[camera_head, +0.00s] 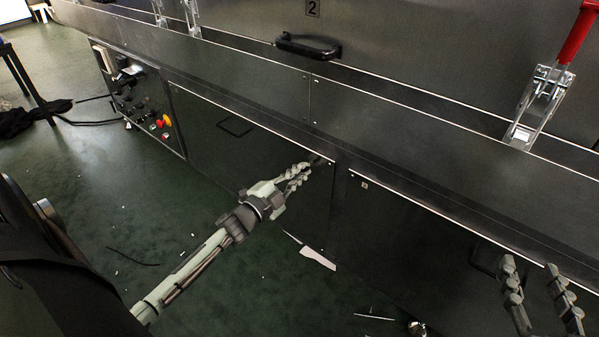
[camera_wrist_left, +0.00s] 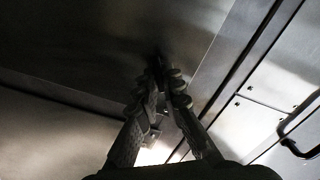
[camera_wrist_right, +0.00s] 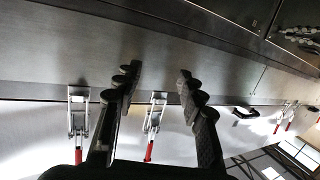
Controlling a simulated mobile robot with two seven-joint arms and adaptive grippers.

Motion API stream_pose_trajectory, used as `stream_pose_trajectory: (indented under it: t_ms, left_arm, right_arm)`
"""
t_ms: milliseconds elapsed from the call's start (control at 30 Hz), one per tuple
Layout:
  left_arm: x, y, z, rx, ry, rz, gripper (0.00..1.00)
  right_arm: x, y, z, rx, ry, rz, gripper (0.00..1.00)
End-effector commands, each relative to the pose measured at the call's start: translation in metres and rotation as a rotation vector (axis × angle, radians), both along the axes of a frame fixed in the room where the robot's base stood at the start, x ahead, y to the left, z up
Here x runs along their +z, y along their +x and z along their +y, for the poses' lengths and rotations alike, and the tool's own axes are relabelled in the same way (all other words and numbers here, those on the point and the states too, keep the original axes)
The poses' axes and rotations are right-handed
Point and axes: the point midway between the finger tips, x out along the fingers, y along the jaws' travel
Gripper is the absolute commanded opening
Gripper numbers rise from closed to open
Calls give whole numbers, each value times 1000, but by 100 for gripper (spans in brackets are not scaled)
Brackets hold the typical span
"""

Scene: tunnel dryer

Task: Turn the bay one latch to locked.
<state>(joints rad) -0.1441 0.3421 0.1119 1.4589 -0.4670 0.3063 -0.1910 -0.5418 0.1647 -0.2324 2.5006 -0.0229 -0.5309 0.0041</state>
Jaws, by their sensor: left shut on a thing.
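The bay one latch appears as a small dark knob (camera_head: 321,159) at the upper right corner of a dark lower panel (camera_head: 250,150) in the head view. My left gripper (camera_head: 308,168) has its fingers closed on it. In the left wrist view the fingertips (camera_wrist_left: 166,76) meet at the small dark latch (camera_wrist_left: 158,58), which they mostly hide, so its turn angle cannot be read. My right gripper (camera_head: 535,275) is at the lower right of the head view, its fingers apart and empty; it also shows in the right wrist view (camera_wrist_right: 158,75).
A control box (camera_head: 135,95) with buttons stands at the left. A black handle (camera_head: 308,46) and a red-handled clamp (camera_head: 540,95) are on the machine above. A second lower panel (camera_head: 400,240) is at the right. Light scraps (camera_head: 317,257) lie on the green floor.

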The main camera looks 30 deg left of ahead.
Motion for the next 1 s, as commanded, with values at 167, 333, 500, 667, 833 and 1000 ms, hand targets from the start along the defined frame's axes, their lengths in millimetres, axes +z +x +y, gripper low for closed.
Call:
stream_pose_trajectory:
  t_ms: [167, 333, 500, 667, 833, 1000]
  left_arm:
    - [-1, 0, -1, 1, 165, -14, 0]
    - [-2, 0, -1, 0, 312, -26, 0]
    - [-3, 0, -1, 0, 430, -35, 0]
    - [-2, 0, -1, 0, 511, -41, 0]
    - [-2, 0, -1, 0, 563, -46, 0]
    - [-2, 0, -1, 0, 587, -46, 0]
  right_arm:
    - [15, 1, 9, 16, 34, -71, 40]
    - [32, 0, 17, 32, 71, -149, 40]
    - [51, -3, 24, 47, 110, -228, 40]
    - [64, -6, 28, 58, 139, -287, 40]
    - [73, -8, 31, 64, 160, -326, 40]
    - [78, -9, 32, 67, 168, -344, 40]
